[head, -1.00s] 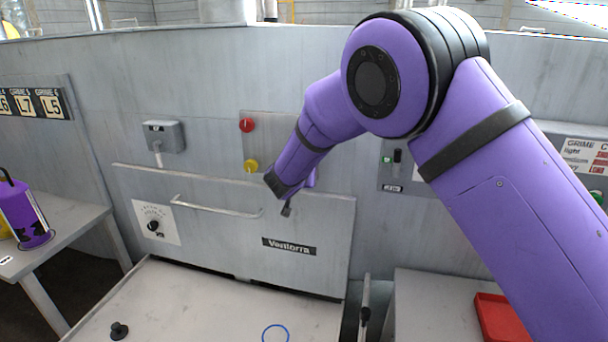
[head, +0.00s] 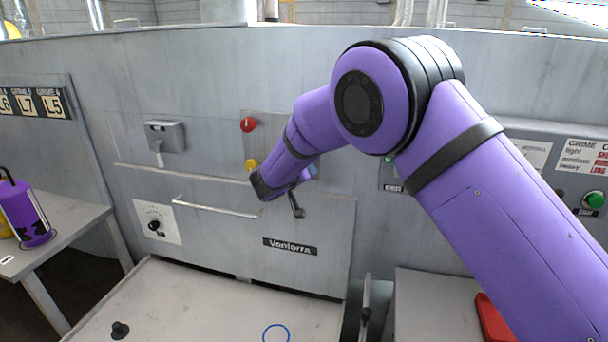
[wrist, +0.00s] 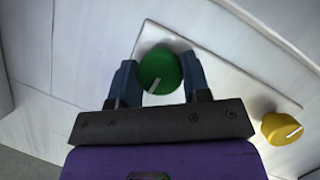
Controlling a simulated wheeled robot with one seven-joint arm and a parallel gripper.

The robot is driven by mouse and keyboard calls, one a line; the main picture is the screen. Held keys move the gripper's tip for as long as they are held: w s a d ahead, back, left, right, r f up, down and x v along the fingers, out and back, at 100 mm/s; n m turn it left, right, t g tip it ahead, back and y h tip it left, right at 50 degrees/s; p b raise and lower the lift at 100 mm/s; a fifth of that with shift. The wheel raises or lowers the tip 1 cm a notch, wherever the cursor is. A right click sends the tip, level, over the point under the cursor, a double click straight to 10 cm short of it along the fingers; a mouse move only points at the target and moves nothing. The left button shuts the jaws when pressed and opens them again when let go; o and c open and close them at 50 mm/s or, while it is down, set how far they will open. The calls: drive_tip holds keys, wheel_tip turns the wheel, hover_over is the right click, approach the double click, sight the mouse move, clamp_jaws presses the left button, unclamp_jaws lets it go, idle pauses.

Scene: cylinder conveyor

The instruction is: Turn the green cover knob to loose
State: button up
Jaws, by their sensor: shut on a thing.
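The green knob (wrist: 160,71), with a white pointer line, sits on a light metal plate (wrist: 208,62) in the wrist view. My gripper (wrist: 158,78) has one finger on each side of the knob and is shut on it. The pointer line runs down and a little left in that view. In the head view my arm hides the green knob, and my gripper (head: 297,203) shows only in part in front of the panel. Any lettering for loose or tight around the knob cannot be seen.
A yellow knob (wrist: 282,129) is beside the green one; it also shows in the head view (head: 251,165). A red knob (head: 248,125) is above it. Below are a bar handle (head: 215,209) on the Ventorra cover and a table (head: 200,305) with a blue ring (head: 276,333).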

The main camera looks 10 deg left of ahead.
idle(0.4)
drive_tip(key=o, duration=0.9)
drive_tip(key=v, duration=1)
drive_tip(key=shift+s+a, duration=0.15)
drive_tip(key=shift+s, duration=0.2)
drive_tip(key=shift+r, duration=0.1)
